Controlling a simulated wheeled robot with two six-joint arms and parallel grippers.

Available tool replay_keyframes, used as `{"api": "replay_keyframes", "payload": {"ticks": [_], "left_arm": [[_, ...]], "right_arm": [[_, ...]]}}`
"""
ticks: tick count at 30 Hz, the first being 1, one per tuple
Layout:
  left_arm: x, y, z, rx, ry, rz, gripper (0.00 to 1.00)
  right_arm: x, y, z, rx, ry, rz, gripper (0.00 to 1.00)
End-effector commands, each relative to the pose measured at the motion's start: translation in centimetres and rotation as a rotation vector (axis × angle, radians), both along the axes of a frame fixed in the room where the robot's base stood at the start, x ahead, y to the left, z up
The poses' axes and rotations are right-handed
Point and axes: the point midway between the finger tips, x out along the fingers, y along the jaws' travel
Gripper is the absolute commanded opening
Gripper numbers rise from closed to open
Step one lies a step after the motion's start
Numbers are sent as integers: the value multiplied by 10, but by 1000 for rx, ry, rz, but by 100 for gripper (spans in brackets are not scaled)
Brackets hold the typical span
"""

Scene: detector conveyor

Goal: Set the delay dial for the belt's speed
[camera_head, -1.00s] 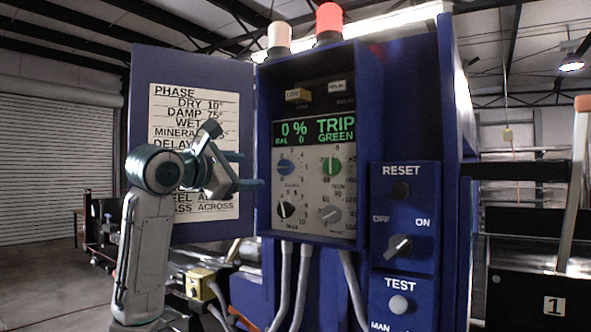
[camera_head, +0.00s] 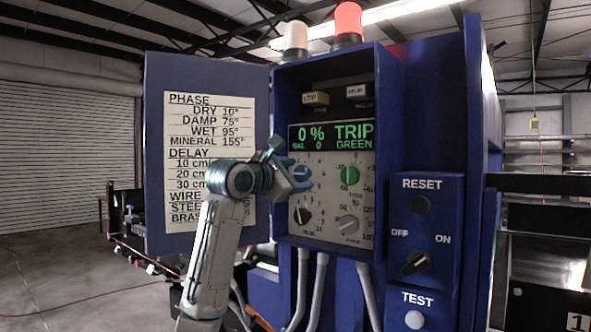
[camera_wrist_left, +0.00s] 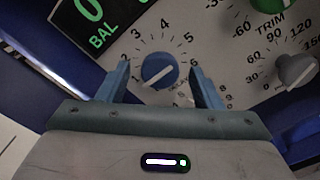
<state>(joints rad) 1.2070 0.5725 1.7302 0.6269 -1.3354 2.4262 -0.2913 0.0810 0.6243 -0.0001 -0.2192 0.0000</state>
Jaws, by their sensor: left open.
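The control panel (camera_head: 331,195) holds a blue dial (camera_head: 301,173), a green dial (camera_head: 349,175), a black dial (camera_head: 302,215) and a grey dial (camera_head: 348,224). My left gripper (camera_head: 299,184) is open in front of the blue dial. In the left wrist view the blue dial (camera_wrist_left: 159,70) shows between the two fingers, apart from both; its white line slants from lower left to upper right. The black dial is hidden there. The door chart (camera_head: 195,125) lists DELAY rows of 10, 20 and 30 cm; my arm covers their values. My right gripper is not in view.
The open blue door (camera_head: 157,220) stands left of the panel. A display (camera_head: 331,135) reads 0 % TRIP GREEN. A side box with RESET, an OFF/ON switch (camera_head: 416,262) and a TEST button (camera_head: 414,319) stands right. Cables (camera_head: 319,290) hang below.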

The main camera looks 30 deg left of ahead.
Motion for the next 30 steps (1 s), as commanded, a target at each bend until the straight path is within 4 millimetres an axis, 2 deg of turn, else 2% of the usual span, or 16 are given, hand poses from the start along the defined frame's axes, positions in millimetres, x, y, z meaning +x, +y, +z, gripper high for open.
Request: {"api": "replay_keyframes", "payload": {"ticks": [7, 14, 23, 30], "left_arm": [[1, 0, -1, 0, 0, 0, 59], [1, 0, -1, 0, 1, -1, 15], [1, 0, -1, 26, -1, -1, 15], [1, 0, -1, 146, -9, -1, 15]], "right_arm": [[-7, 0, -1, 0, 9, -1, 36], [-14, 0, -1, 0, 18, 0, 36], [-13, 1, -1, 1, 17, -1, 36], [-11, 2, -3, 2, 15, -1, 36]]}}
